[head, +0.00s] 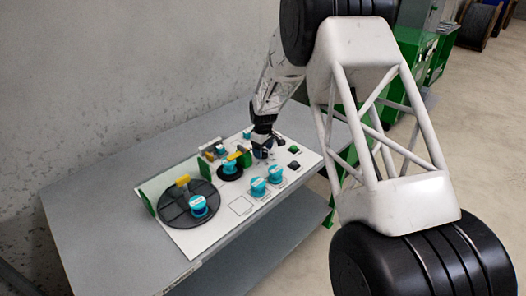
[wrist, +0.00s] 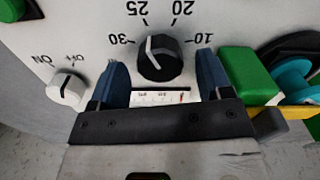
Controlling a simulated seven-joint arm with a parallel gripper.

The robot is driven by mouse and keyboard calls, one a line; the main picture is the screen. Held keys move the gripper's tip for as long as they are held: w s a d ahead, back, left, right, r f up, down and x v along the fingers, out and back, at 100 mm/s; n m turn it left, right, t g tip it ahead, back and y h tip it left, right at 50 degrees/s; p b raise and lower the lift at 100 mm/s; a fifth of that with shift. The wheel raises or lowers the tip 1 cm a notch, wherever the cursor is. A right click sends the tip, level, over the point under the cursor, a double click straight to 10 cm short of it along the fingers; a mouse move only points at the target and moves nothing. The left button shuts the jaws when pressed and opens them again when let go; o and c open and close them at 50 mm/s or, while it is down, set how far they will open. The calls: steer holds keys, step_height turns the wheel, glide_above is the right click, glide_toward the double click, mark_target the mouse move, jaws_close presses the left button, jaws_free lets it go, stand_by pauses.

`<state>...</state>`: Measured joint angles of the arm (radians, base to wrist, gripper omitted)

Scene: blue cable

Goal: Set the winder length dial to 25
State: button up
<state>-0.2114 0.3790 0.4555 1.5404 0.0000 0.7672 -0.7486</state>
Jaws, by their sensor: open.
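The length dial (wrist: 160,58) is a black knob with a white pointer line, on a white panel. In the wrist view the numbers 30, 25, 20 and 10 appear upside down around it. The pointer leans up and slightly left, toward the 25 side; I cannot tell whether it lines up exactly. My gripper (wrist: 159,66) is open, with one blue finger on each side of the knob. I cannot tell whether either finger touches it. In the head view my gripper (head: 263,145) is over the panel's far part and mostly hides the dial.
A white ON/OFF knob (wrist: 67,88) is left of the left finger. A green block (wrist: 250,76) and a teal spool (wrist: 292,78) are close to the right finger. In the head view, teal spools (head: 258,187) stand on the panel (head: 215,234), near a black turntable (head: 178,214).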

mark_target(264, 151)
steer(key=shift+r, duration=3.35)
steer(key=shift+r, duration=0.1)
steer(key=shift+s+d+r, duration=0.15)
steer(key=shift+r, duration=0.05)
steer(key=s+d+r+m, duration=0.2)
steer(key=s+d+r, duration=0.2)
steer(key=s+r, duration=0.35)
steer(key=s+d+r+m+t, duration=0.1)
steer(key=s+d+r+m, duration=0.1)
steer(key=s+d+r, duration=0.4)
steer(key=s+d+r+m, duration=0.1)
steer(key=s+d+r, duration=0.1)
steer(key=s+r, duration=0.7)
steer(key=s+d+m, duration=0.3)
steer(key=s, duration=1.3)
steer(key=s+d+m+t, duration=0.1)
steer(key=s+d+m, duration=0.2)
steer(key=s, duration=1.4)
steer(key=shift+s+d+r+t, duration=0.2)
steer(key=shift+d+r+t, duration=0.05)
steer(key=shift+t, duration=0.05)
